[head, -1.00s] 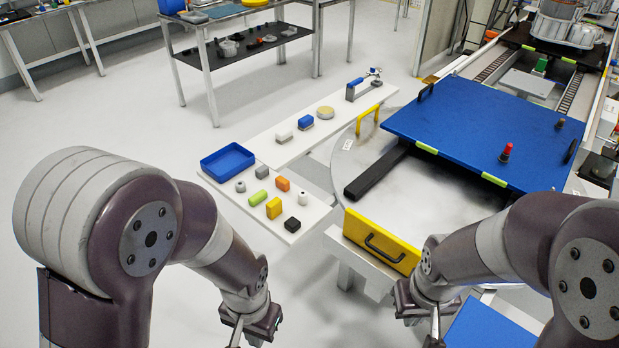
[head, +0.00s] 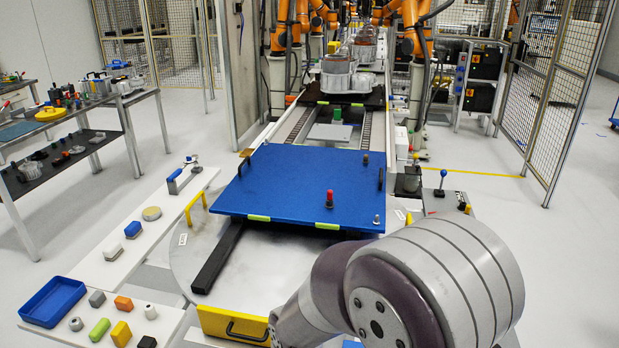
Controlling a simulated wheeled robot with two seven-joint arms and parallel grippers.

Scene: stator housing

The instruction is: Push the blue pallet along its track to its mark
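The blue pallet (head: 290,180) lies flat over a round pale turntable (head: 190,265) at the near end of the track (head: 366,130). It has lime strips on its near edge, black handles at its sides, and a red-topped peg (head: 330,198) near its front right. A dark rail (head: 218,258) sticks out from under its near left side. I cannot single out the mark. My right arm's upper links fill the lower right. Neither gripper is in the head view, and nothing of mine is seen touching the pallet.
A dark carrier (head: 320,95) with metal housings stands farther up the track. A yellow panel with a handle (head: 235,325) is at the turntable's front. A white shelf (head: 115,258) with small blocks and a blue tray (head: 52,302) lies left. Open floor extends right, before a mesh fence.

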